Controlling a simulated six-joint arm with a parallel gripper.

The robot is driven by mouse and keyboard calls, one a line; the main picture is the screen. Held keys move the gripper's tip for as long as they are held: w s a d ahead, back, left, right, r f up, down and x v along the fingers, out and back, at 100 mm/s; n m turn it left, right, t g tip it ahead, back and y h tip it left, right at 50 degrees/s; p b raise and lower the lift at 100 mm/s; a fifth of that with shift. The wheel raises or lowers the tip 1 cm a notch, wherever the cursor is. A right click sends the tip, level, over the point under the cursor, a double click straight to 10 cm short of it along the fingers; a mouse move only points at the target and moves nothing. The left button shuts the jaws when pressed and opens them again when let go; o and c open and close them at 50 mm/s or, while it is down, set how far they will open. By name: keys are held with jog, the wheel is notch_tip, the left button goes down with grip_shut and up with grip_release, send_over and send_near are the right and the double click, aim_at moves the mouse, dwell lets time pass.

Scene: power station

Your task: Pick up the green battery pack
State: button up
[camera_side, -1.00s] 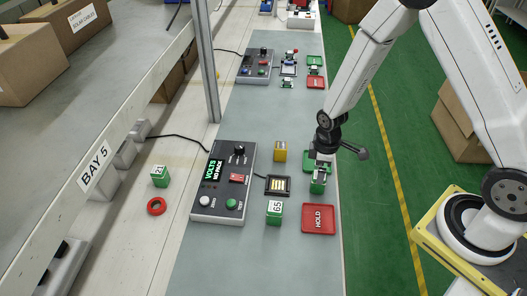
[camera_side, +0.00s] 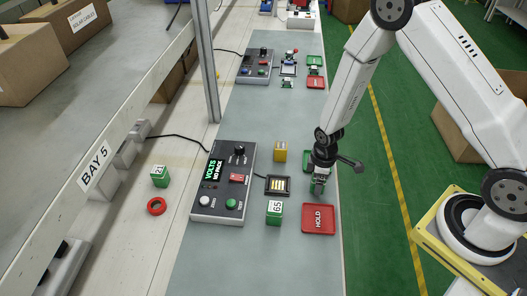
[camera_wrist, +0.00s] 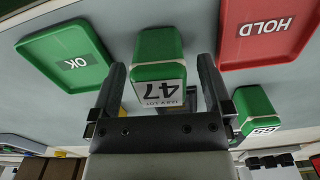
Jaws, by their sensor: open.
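A green battery pack labelled 47 (camera_wrist: 158,48) stands between the two fingers of my open gripper (camera_wrist: 161,64) in the wrist view, with a gap showing on both sides. In the side view my gripper (camera_side: 318,184) is down over this pack and hides most of it. A green pack labelled 65 (camera_side: 274,213) stands on the mat, left of the HOLD tray; it also shows in the wrist view (camera_wrist: 254,103), beyond one finger. Another green pack (camera_side: 160,177) stands on the pale bench at the left.
The red HOLD tray (camera_side: 318,220) is in front of my gripper, and the green OK tray (camera_side: 308,155) is just behind it. A black dock (camera_side: 278,186), a yellow pack (camera_side: 280,152) and a tester box (camera_side: 222,182) stand to the left.

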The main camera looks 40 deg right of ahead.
jog(key=shift+f, duration=0.6)
grip_shut()
jog(key=shift+r, duration=0.15)
jog(key=shift+r, duration=4.9)
jog(key=w+a+f+n, duration=0.1)
jog(key=w+a+f, duration=0.1)
jog(key=w+a, duration=0.6)
jog(key=shift+w+a, duration=0.2)
